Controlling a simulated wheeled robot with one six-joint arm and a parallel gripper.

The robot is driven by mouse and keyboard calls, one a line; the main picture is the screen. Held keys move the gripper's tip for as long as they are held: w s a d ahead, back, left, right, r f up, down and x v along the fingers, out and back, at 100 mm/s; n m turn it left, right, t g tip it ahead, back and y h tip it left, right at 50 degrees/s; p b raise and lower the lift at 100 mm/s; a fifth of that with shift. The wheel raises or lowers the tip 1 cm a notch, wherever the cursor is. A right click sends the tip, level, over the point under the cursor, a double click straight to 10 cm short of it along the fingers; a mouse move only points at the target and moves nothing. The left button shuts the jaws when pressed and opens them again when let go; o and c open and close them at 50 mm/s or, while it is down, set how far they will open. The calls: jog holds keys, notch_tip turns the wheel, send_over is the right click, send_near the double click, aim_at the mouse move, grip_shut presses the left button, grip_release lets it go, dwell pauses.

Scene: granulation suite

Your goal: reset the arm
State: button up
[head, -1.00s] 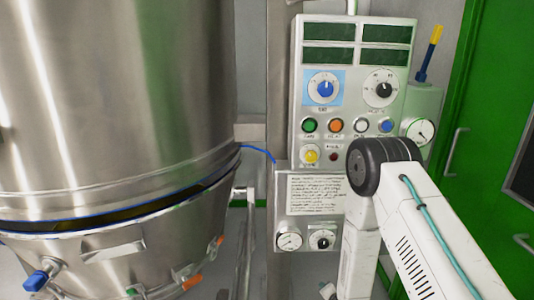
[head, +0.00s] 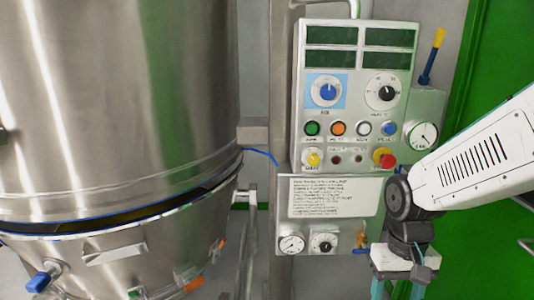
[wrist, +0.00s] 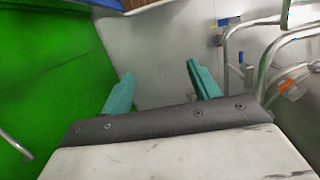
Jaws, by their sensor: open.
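My gripper shows in the wrist view (wrist: 160,92), with two teal fingers spread apart and nothing between them. Pale floor or wall lies beyond the fingertips. In the head view my white arm comes in from the right. Its dark joint sits just right of the control panel's lower part, and the wrist hangs downward below it. The fingertips are out of the head view, below its bottom edge. The grey control panel (head: 358,110) has dials, coloured buttons and a red knob (head: 384,158) on a yellow base, close to my arm's joint.
A large steel vessel (head: 120,90) fills the left, with a blue-handled clamp (head: 40,282) and a metal rail beside it. A label plate with gauges (head: 291,244) hangs under the panel. A green door (head: 500,60) stands at the right. Metal tubing shows in the wrist view (wrist: 262,60).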

jog(key=s+d+r+t, duration=0.1)
jog(key=s+r+t, duration=0.2)
jog(key=s+r, duration=0.8)
jog(key=shift+d+r+n, duration=0.3)
jog(key=shift+d+r, duration=0.05)
jog(key=shift+r, duration=0.6)
